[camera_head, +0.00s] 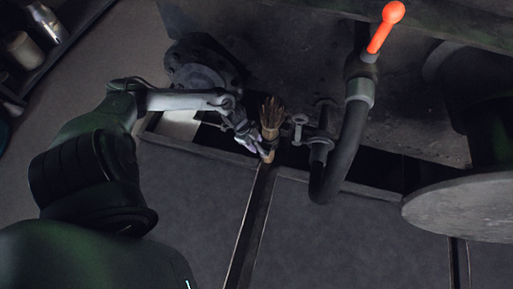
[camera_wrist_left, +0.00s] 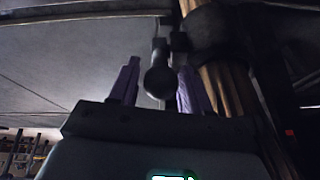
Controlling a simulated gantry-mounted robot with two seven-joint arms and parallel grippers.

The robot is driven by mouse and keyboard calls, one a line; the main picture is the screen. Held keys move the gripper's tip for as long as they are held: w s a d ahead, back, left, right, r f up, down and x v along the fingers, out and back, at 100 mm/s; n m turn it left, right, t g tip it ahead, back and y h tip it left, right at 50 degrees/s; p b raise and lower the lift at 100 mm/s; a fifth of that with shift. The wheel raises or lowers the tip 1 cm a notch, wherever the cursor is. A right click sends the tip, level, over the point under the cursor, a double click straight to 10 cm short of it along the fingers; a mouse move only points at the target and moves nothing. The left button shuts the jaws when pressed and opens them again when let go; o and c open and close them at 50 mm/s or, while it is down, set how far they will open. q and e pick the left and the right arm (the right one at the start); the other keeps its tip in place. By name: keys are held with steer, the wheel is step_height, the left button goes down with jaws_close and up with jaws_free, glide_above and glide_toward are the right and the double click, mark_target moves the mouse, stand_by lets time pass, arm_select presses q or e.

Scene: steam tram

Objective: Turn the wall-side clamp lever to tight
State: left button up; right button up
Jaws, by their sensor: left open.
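A small dark clamp-like fitting (camera_head: 300,120) sits right of the brush in the head view. Which part is the wall-side lever is unclear. My right gripper is not in view.
A curved dark pipe (camera_head: 345,140) with an orange-red knobbed handle (camera_head: 385,28) stands right of the brush. A round dark disc (camera_head: 465,207) is at the far right. A shelf with a bottle (camera_head: 47,22) is at the upper left. Grey floor panels (camera_head: 330,235) lie clear in front.

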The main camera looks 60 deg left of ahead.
arm_select(q)
steer(key=shift+b+x, duration=0.45)
steer(key=shift+x, duration=0.6)
steer(key=shift+c, duration=0.2)
jaws_close()
